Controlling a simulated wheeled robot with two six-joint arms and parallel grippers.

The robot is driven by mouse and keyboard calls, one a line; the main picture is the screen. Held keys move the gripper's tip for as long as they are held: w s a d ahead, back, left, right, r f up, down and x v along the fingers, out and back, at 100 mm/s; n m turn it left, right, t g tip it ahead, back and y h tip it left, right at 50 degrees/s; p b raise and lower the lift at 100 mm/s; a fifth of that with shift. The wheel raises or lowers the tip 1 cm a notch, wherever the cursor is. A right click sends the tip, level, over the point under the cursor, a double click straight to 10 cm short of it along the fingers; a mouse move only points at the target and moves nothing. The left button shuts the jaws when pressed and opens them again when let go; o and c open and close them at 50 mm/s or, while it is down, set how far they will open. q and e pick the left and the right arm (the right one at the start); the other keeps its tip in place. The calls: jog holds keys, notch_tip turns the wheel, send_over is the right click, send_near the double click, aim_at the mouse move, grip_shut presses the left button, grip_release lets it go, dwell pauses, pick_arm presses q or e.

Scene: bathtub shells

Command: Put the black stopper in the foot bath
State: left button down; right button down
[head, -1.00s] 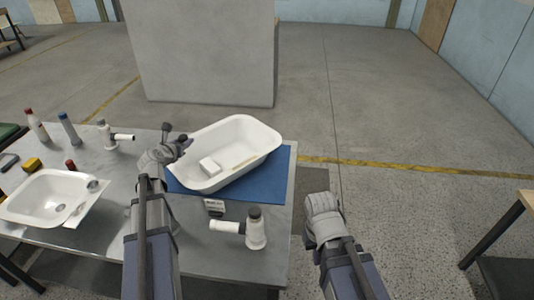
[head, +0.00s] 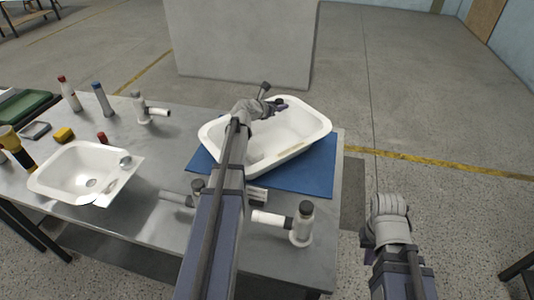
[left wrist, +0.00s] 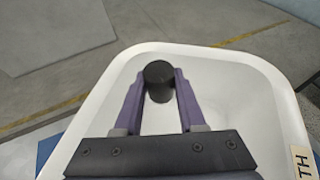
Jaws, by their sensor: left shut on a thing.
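The foot bath (head: 313,130), a large white tub, rests on a blue mat. Its rim and inside fill much of the left wrist view (left wrist: 250,65), with a label ending in "TH" (left wrist: 303,165) at the right. My left gripper (left wrist: 160,88) is shut on the black stopper (left wrist: 159,72), a short dark cylinder between the purple fingers. In the head view the left gripper (head: 272,102) is over the far part of the tub, and my forearm hides part of the tub. My right gripper (head: 372,243) is right of the table, its fingers mostly hidden.
A white basin (head: 60,178) with a drain stands at the left of the grey table. White pipe fittings stand at the front (head: 301,228) and back (head: 140,106). Bottles (head: 103,99) and a yellow block (head: 63,135) are at the back left. The blue mat (head: 320,175) lies under the tub.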

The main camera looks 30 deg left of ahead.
pick_arm(q)
jog(key=b, duration=1)
send_over(278, 138)
jog(key=shift+w+a+f, duration=0.1)
jog(key=shift+f, duration=2.4)
jog(key=shift+w+a+f, duration=0.1)
jog(key=shift+f, duration=2.4)
jog(key=shift+f+b, duration=0.45)
jog(key=shift+f, duration=0.1)
jog(key=shift+s+d, duration=0.1)
jog(key=shift+c, duration=2.4)
grip_release()
